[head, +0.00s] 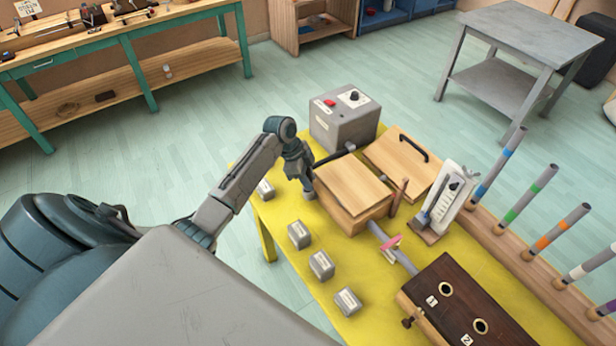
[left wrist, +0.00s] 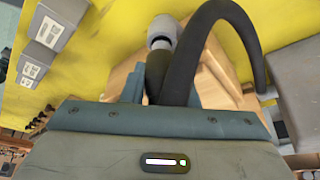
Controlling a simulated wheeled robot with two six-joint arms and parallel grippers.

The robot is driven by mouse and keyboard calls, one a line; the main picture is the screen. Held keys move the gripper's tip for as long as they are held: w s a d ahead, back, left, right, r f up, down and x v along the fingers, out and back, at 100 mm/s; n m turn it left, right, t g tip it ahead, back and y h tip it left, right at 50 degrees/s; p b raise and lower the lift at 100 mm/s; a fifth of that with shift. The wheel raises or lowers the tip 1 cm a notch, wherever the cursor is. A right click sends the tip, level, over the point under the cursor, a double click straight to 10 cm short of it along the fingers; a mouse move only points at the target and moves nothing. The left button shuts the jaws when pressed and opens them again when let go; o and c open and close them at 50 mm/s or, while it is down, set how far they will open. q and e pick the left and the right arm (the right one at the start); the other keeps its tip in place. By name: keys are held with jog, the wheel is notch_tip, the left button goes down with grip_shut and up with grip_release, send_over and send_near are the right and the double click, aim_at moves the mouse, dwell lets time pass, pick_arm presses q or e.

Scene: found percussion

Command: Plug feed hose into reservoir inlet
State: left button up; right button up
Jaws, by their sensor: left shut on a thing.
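My left gripper (head: 306,190) is shut on the black feed hose (head: 334,156), just left of the wooden box (head: 352,182) on the yellow table. The hose runs from the grey box to the gripper. In the left wrist view the hose (left wrist: 212,30) arcs over beside the wood, and its held part (left wrist: 157,70) sits between the jaws. A grey cylindrical piece (left wrist: 163,30) shows just beyond the held part. I cannot tell whether it is the hose's end or the inlet, nor whether they are joined. My right gripper is not in view.
The grey box (head: 345,122) with a red button and dial stands behind. A wooden panel with a black handle (head: 405,150) lies to the right. Several small grey blocks (head: 321,265) line the table's left edge. A dark wooden block with holes (head: 470,305) is in front.

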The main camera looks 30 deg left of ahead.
pick_arm(q)
jog(key=shift+f+b, duration=0.5)
jog(key=shift+f, duration=0.5)
jog(key=o, duration=0.9)
jog(key=shift+s, duration=0.1)
jog(key=shift+o, duration=0.6)
jog(key=shift+s+r, duration=0.1)
jog(key=shift+r, duration=0.05)
jog(key=b+v, duration=0.3)
jog(key=v, duration=0.7)
jog(key=shift+r, duration=0.4)
jog(key=shift+a, duration=0.1)
